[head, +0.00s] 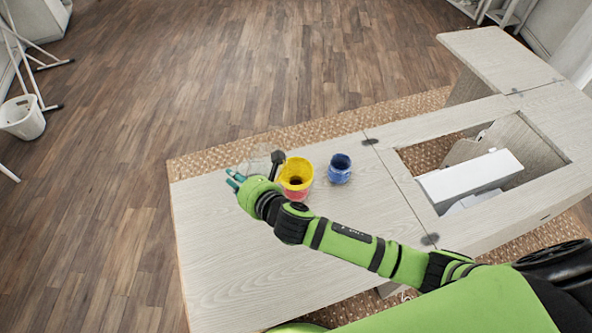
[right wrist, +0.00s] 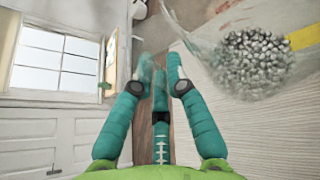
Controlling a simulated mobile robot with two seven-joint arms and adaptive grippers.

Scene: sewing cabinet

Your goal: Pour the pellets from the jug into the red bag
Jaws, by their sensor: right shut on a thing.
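The clear jug (head: 255,157) shows faintly at the table's back left in the head view. In the right wrist view the jug (right wrist: 225,32) holds a heap of grey pellets (right wrist: 256,62). My right gripper (head: 233,180) is shut on the jug, in front and to the left of the yellow funnel. In the right wrist view the gripper (right wrist: 160,75) shows its teal fingers; the see-through part between them is hard to make out. The yellow funnel (head: 298,167) stands over the red bag (head: 298,194), which is mostly hidden. The jug's tilt is unclear. My left gripper is out of view.
A dark upright thing (head: 277,160) stands just left of the funnel. A blue cup (head: 340,170) is to its right. The pale table (head: 240,270) is clear in front. At right, an opening in the table holds a white box-like thing (head: 470,177).

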